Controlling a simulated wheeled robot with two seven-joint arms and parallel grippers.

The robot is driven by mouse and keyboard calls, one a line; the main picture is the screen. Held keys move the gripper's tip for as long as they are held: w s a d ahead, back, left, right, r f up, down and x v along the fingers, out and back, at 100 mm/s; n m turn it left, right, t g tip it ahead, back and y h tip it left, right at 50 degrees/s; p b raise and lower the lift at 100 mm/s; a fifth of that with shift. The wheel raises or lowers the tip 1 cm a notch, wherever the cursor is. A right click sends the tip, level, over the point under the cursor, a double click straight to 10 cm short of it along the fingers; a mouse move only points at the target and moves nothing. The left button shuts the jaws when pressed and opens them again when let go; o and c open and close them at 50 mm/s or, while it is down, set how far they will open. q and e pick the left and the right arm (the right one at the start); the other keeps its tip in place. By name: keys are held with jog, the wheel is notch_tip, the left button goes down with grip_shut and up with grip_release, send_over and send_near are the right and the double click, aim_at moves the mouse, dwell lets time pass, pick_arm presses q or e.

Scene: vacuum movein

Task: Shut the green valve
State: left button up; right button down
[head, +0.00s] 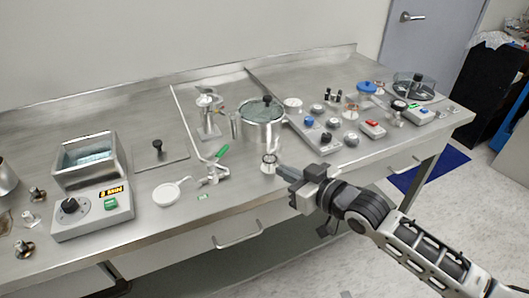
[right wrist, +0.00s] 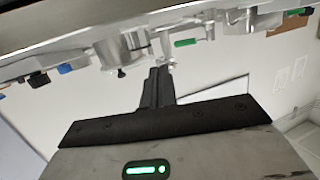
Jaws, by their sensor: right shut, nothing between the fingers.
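The green valve handle (head: 222,151) is on a metal fitting with tubing, left of the lidded steel pot in the head view. It also shows in the right wrist view (right wrist: 185,43), where the picture looks upside down. My right gripper (head: 281,169) is near the table's front edge, to the right of and a little nearer than the green handle. Its fingers (right wrist: 160,72) are together and empty, apart from the handle. Whether the valve is open or shut, I cannot tell. My left gripper is not in view.
A small clear vessel (head: 268,164) stands close by my right fingertips. The steel pot (head: 258,128) is behind it. A white dish (head: 167,194) and a water bath (head: 87,185) are to the left. Knobs and a blue-topped device (head: 366,88) are to the right.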

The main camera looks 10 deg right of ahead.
jog(key=s+d+f+m+g+h, duration=0.1)
jog(key=s+d+f+m+h, duration=0.1)
jog(key=s+f, duration=0.6)
jog(key=s+d+f+m+g+h, duration=0.1)
jog(key=s+f+h, duration=0.3)
jog(key=s+f, duration=0.5)
jog(key=s+d+m, duration=0.1)
jog(key=s, duration=0.4)
jog(key=shift+f+g, duration=0.15)
jog(key=shift+g, duration=0.15)
